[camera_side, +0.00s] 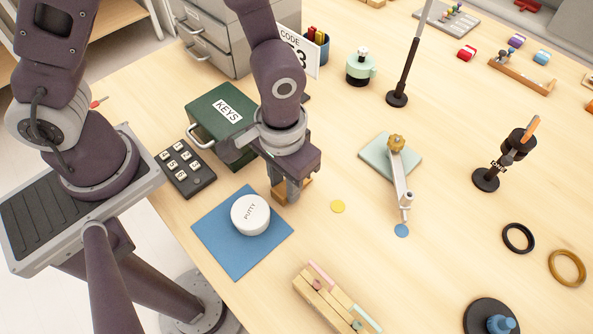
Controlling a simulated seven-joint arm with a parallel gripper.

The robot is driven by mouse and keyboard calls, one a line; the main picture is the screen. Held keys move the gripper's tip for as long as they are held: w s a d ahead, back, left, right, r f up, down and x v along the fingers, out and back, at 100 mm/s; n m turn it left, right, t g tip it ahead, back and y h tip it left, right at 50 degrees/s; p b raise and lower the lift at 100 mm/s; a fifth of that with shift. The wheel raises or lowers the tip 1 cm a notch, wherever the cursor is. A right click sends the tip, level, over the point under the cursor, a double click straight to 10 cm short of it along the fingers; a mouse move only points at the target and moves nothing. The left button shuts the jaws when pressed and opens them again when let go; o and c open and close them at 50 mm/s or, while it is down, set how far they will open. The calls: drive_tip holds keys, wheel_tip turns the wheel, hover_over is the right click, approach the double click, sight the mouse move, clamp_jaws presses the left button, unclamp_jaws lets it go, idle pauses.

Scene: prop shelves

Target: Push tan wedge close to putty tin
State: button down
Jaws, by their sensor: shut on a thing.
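The putty tin (250,214) is a round white tin marked PUTTY. It stands on a blue square mat (232,260) in front of the arm. The tan wedge (305,188) is at the foot of my gripper (289,197), just right of and behind the tin, with a gap between them. My gripper points down at the table and is shut on the wedge. The fingers and wrist hide much of the wedge, so its full shape does not show.
A green KEYS box (215,112) and a dark keypad (184,168) stand left of my gripper. A yellow disc (337,206) lies to the right. A wooden block rack (330,300) is in front. The table between the mat and the rack is clear.

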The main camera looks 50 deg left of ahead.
sight(282, 190)
drive_tip(key=shift+s, duration=0.4)
drive_tip(key=c, duration=1)
unclamp_jaws()
drive_tip(key=shift+c, duration=0.2)
wheel_tip(282, 190, up, 7)
drive_tip(key=shift+f, duration=0.2)
drive_tip(key=shift+r, duration=0.25)
